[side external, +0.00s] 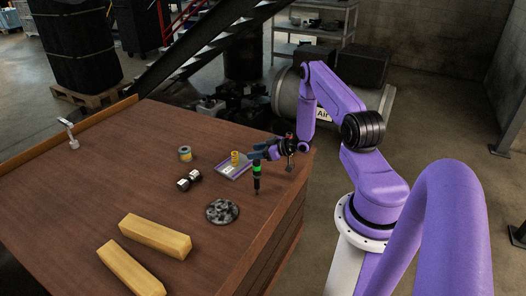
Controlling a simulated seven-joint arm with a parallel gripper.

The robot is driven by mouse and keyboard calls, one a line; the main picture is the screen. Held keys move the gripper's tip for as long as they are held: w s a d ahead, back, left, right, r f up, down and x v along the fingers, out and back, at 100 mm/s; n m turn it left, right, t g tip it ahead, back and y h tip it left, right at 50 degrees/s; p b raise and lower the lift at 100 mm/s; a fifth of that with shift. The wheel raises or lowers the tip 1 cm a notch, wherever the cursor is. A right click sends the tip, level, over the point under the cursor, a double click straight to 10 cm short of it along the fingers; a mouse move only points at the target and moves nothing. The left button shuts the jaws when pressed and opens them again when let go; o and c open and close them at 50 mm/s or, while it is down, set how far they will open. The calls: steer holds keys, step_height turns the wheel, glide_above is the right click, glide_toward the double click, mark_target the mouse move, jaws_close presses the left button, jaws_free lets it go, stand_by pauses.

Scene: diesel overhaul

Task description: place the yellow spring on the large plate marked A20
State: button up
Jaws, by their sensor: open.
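The yellow spring (235,157) is a small upright coil. It appears to stand on a light grey plate (228,173) with purple edges, on the wooden table. No A20 marking is readable at this size, so I cannot tell whether this is that plate. My gripper (256,152) is at the right of the spring, over or near the plate's right side. It is open and appears apart from the spring. A dark upright tool with a green band (257,169) shows just below the gripper; I cannot tell whether they touch.
A small silver part (70,134) stands far left. The table's left middle is clear.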

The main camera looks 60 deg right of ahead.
steer(key=w+a+r+n+g, duration=0.45)
steer(key=a+r, duration=0.35)
steer(key=a, duration=0.4)
steer(key=s+a+r+n+g, duration=0.1)
steer(key=s+a+r, duration=0.1)
steer(key=a+r, duration=0.35)
steer(key=s+a+r+n+g, duration=0.1)
steer(key=a+r+g, duration=0.15)
steer(key=a, duration=0.65)
steer(key=s+a+r+n+g, duration=0.1)
steer(key=s+a+r, duration=0.2)
steer(key=s+a, duration=0.3)
steer(key=s+a+r+n+g, duration=0.1)
steer(key=s+a+r, duration=0.3)
steer(key=s, duration=0.5)
steer(key=s+r+n+g+h, duration=0.1)
steer(key=s+r+n+g, duration=0.1)
steer(key=s, duration=1.4)
steer(key=shift+s+d+r+g, duration=0.2)
steer(key=shift+d+r+g, duration=0.35)
steer(key=shift+r, duration=0.3)
